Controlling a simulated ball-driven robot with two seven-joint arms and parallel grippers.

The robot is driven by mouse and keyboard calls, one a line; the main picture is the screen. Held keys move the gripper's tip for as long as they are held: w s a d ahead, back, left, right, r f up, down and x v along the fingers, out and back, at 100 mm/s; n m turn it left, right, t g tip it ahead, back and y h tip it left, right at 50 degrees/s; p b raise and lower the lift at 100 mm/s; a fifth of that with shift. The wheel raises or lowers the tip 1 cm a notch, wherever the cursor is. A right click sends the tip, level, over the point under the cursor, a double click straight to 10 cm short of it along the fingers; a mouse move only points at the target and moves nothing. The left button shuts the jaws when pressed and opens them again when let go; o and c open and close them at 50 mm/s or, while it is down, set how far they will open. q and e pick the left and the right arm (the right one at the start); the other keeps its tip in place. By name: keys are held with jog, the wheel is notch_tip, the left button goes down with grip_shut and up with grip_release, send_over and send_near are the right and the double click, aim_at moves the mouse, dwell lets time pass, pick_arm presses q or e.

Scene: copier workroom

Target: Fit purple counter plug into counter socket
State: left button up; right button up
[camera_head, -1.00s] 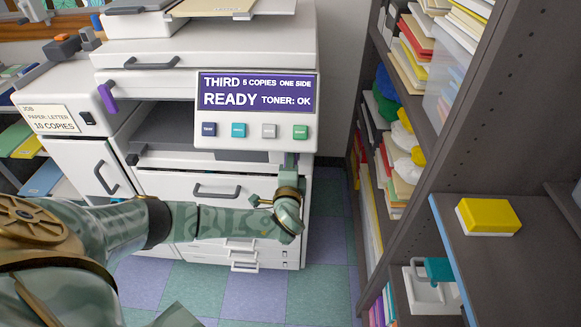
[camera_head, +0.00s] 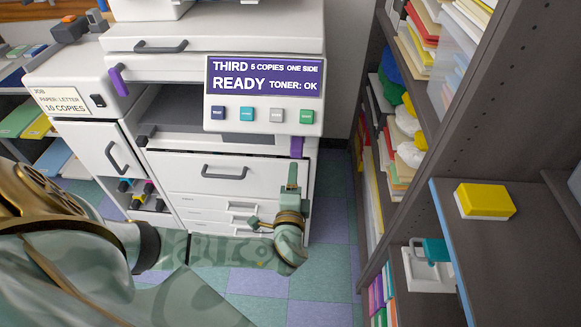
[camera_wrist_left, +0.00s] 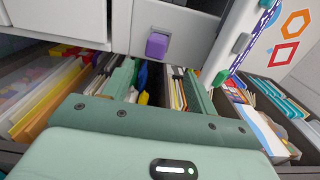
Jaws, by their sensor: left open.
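A purple block (camera_head: 296,146), which looks like the counter plug, is at the copier's front just below the right end of the display panel. In the left wrist view the purple block (camera_wrist_left: 157,45) sits against a grey recessed fitting (camera_wrist_left: 160,31), apparently the counter socket; how deep it sits I cannot tell. My left gripper (camera_head: 292,178) is just below the block in the head view, fingers pointing up, apart from it. In the left wrist view its green fingers (camera_wrist_left: 162,82) are spread and empty, with the block ahead between them. My right gripper is not in view.
The display panel (camera_head: 265,80) overhangs the block. Another purple piece (camera_head: 117,79) is on the copier's left side. A grey shelf unit (camera_head: 430,130) with papers stands at right, bearing a yellow block (camera_head: 485,201). Tiled floor (camera_head: 330,215) is open between copier and shelves.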

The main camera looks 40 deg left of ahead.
pick_arm(q)
jog(key=v, duration=0.4)
dwell(0.5)
notch_tip(320, 180, down, 13)
jog(key=m+g+h, duration=0.2)
jog(key=g+h, duration=0.2)
jog(key=s+a+f+n+g+h, duration=0.1)
jog(key=s+f+g, duration=0.25)
jog(key=f, duration=0.35)
jog(key=s+a+f+n+g+h, duration=0.1)
jog(key=s+f+g+h, duration=0.1)
jog(key=s+f, duration=0.35)
jog(key=s+d+f+n+g, duration=0.1)
jog(key=s+f, duration=0.3)
jog(key=s, duration=0.8)
jog(key=s+d+f+n+g+h, duration=0.1)
jog(key=s+f+n, duration=0.3)
jog(key=s, duration=0.8)
jog(key=s+d+f+n+g+h, duration=0.1)
jog(key=s+d+f+n+g, duration=0.1)
jog(key=s, duration=1)
notch_tip(320, 180, down, 2)
jog(key=shift+f+n+g, duration=0.1)
jog(key=shift+n+g, duration=0.5)
jog(key=shift+g, duration=0.25)
